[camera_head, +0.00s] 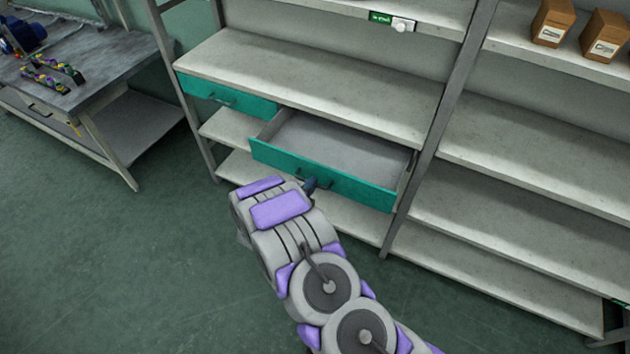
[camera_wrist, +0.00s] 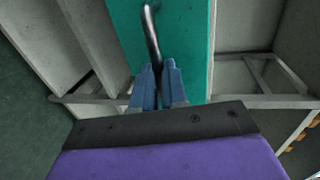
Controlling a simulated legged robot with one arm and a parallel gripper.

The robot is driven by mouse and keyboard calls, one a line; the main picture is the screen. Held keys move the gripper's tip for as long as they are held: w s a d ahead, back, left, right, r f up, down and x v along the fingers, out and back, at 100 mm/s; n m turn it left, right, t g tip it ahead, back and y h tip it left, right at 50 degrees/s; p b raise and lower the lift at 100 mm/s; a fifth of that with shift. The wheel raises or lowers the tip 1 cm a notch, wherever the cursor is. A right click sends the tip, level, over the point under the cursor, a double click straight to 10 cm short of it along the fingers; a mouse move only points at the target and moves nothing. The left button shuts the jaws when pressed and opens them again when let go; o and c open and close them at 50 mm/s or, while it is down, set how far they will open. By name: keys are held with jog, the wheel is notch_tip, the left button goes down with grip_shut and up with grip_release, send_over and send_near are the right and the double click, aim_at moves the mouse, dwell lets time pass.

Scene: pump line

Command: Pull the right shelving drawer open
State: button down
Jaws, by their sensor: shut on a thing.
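The right shelving drawer (camera_head: 350,187) has a teal front and stands pulled out from under a shelf board, its grey inside empty in the head view. Its teal front also fills the top middle of the wrist view (camera_wrist: 185,35). My gripper (camera_head: 312,185) is at the drawer front, by the dark handle. In the wrist view, the blue fingers of my gripper (camera_wrist: 157,85) are shut on the dark bar handle (camera_wrist: 151,35). The part of the handle between the fingers is hidden. The left drawer (camera_head: 225,95), also teal, is closed.
Shelf boards (camera_head: 310,85) run above and below the drawers, with a metal upright (camera_head: 430,135) close to the open drawer's right side. A workbench (camera_head: 90,60) with small parts stands at the left. Cardboard boxes (camera_head: 552,22) sit top right. Green floor (camera_head: 130,260) is clear at the left.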

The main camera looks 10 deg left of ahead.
jog(key=shift+s+f, duration=0.2)
jog(key=shift+s, duration=0.15)
jog(key=c, duration=1.4)
grip_release()
jog(key=shift+w, duration=0.1)
jog(key=shift+o, duration=1.2)
jog(key=shift+r, duration=0.1)
jog(key=shift+a, duration=0.1)
jog(key=p+v, duration=0.2)
jog(key=v, duration=1.5)
jog(key=shift+a, duration=0.25)
